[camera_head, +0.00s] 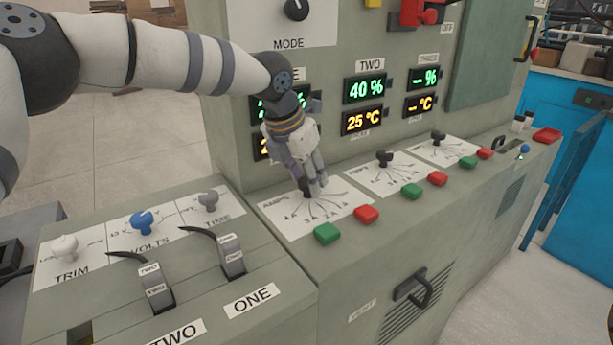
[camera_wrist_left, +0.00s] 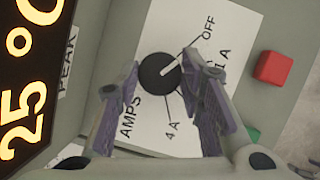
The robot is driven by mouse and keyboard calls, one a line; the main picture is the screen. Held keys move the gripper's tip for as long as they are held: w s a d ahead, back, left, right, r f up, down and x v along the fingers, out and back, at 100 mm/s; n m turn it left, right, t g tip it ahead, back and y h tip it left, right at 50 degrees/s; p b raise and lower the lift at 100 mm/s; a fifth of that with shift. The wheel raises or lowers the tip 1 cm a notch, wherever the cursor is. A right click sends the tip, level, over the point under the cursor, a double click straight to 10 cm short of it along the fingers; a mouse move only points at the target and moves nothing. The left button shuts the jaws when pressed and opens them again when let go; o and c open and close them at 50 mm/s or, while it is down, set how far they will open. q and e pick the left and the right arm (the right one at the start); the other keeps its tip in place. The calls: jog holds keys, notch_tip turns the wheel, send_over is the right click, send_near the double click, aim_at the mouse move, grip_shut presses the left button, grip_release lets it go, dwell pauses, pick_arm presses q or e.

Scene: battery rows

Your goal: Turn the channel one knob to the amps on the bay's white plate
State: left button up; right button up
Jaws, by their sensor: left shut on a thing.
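The channel one knob (camera_wrist_left: 157,74) is black and round, on a white dial card (camera_head: 335,208) marked AMPS, 4 A and OFF. In the left wrist view its white pointer line aims up and right, towards OFF. My left gripper (camera_head: 314,190) comes down over this card in the head view and covers most of the knob. In the left wrist view the fingers (camera_wrist_left: 160,72) of my left gripper are shut on the knob, one on each side. The channel one display is partly hidden by my arm. No amps figure on a separate bay plate is readable. My right gripper is not in view.
A green button (camera_head: 327,233) and a red button (camera_head: 366,214) sit just in front of the card. The channel two knob (camera_head: 384,157) and channel three knob (camera_head: 438,137) stand further right. TRIM (camera_head: 65,247), VOLTS (camera_head: 143,219) and TIME (camera_head: 208,200) knobs are at left.

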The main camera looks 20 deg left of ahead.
pick_arm(q)
jog(key=m, duration=0.2)
jog(key=m+h+b, duration=0.1)
jog(key=shift+a+f+g, duration=0.1)
jog(key=shift+f+g, duration=0.15)
jog(key=shift+g, duration=0.15)
jog(key=shift+r+m, duration=0.1)
jog(key=shift+m, duration=0.8)
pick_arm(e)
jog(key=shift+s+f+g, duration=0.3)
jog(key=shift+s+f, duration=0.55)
pick_arm(q)
jog(key=shift+g+h, duration=0.3)
jog(key=o, duration=1.1)
jog(key=shift+r, duration=0.1)
jog(key=v, duration=1.2)
